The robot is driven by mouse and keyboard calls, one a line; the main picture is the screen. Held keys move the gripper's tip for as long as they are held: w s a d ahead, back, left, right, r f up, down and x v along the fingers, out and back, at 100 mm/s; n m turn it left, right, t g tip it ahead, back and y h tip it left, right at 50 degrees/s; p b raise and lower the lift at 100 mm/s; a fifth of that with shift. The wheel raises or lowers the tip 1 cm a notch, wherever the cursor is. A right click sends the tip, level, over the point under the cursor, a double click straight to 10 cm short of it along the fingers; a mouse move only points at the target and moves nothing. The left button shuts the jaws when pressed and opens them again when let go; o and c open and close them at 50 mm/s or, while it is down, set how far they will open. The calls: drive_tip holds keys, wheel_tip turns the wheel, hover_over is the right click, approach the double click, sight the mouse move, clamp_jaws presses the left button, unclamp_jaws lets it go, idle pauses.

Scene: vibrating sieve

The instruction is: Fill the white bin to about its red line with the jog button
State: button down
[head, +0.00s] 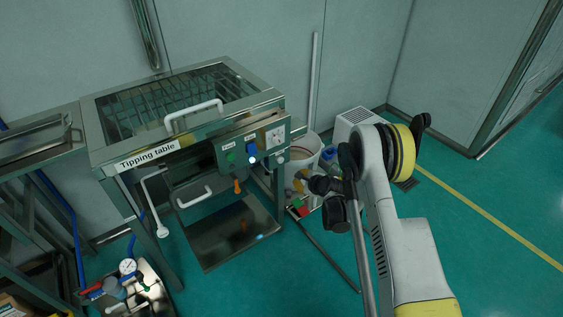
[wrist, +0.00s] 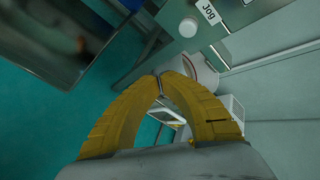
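My gripper (head: 302,181) is below and right of the control panel (head: 250,142) of the tipping table in the head view. In the wrist view its yellow fingers (wrist: 161,80) meet at the tips, with nothing between them. The white jog button (wrist: 188,27), beside its "Jog" label, is above and right of the fingertips, apart from them. A white button at the panel's lower right (head: 280,159) seems to be the same one. The white bin (head: 312,143) stands on the floor behind the panel, partly hidden. Its fill level cannot be told.
The tipping table (head: 105,157) has a white lid handle (head: 194,112), a lower handle and an orange-handled lever (head: 237,186). A white louvred box (head: 352,120) stands by the wall. The green floor at right is clear.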

approach(280, 165)
drive_tip(key=x, duration=0.4)
drive_tip(key=shift+w+d+f, duration=0.1)
drive_tip(key=shift+d+f, duration=0.1)
drive_tip(key=shift+f, duration=0.45)
drive_tip(key=shift+w+a, duration=0.1)
drive_tip(key=shift+w, duration=0.05)
idle(0.7)
drive_tip(key=shift+w+a, duration=0.15)
drive_tip(key=shift+w, duration=0.1)
drive_tip(key=shift+w+a, duration=0.2)
drive_tip(key=shift+w, duration=0.15)
idle(5.2)
